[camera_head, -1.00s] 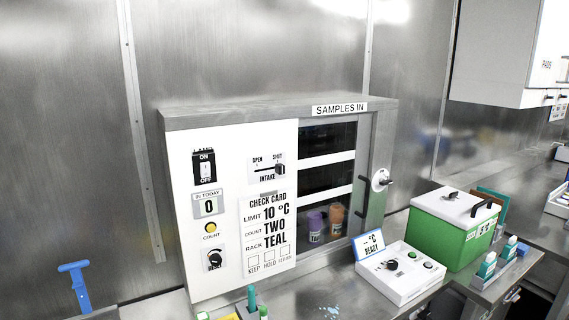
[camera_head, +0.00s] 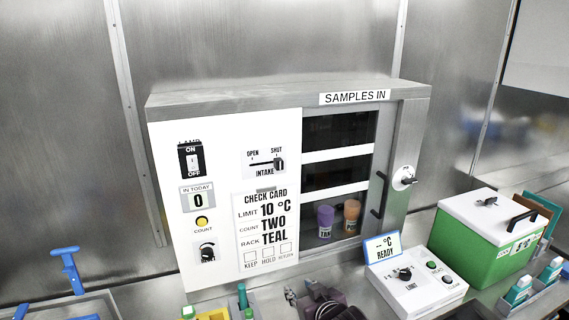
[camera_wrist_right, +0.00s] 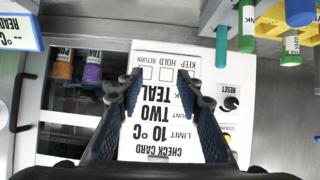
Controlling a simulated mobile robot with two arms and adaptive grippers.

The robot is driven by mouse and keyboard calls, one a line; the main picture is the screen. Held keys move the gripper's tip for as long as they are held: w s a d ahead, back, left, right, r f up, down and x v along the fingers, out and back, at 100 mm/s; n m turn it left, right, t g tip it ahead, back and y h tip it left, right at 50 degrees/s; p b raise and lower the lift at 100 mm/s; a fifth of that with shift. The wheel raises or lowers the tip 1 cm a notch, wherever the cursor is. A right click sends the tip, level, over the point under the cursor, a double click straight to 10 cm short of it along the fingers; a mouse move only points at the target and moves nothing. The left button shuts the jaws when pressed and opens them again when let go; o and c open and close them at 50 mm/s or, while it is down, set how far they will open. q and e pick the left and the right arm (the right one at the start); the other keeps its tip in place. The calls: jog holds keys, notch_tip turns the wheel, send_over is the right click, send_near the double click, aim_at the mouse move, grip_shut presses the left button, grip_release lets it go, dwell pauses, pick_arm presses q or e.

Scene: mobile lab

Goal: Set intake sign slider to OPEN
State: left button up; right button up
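The intake sign slider (camera_head: 279,163) is a black knob on a short horizontal slot on the white panel (camera_head: 222,160). It sits at the right end, under SHUT; OPEN is printed at the left end. My right gripper (camera_head: 305,293) shows at the bottom edge of the head view, below the check card and well below the slider. In the right wrist view my right gripper (camera_wrist_right: 158,77) is open and empty, its two fingers in front of the upside-down check card (camera_wrist_right: 160,110). The slider is not seen in that view. My left gripper is not in view.
The sample window with a black handle (camera_head: 379,195) is right of the panel. A white control box (camera_head: 415,290) and green cooler (camera_head: 480,245) stand at the right. Several capped tubes (camera_wrist_right: 222,45) stand near the gripper. A blue-handled thing (camera_head: 66,262) is at left.

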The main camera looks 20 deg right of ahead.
jog(key=w+r+t, duration=0.3)
jog(key=w+r, duration=0.4)
jog(key=r, duration=0.6)
jog(key=t+p, duration=0.1)
jog(key=t, duration=0.2)
send_near(280, 165)
jog(key=w, duration=0.3)
jog(key=shift+w+f+p, duration=0.15)
jog(key=shift+w+p, duration=1.05)
jog(key=shift+w, duration=1.95)
jog(key=shift+c, duration=0.6)
grip_shut()
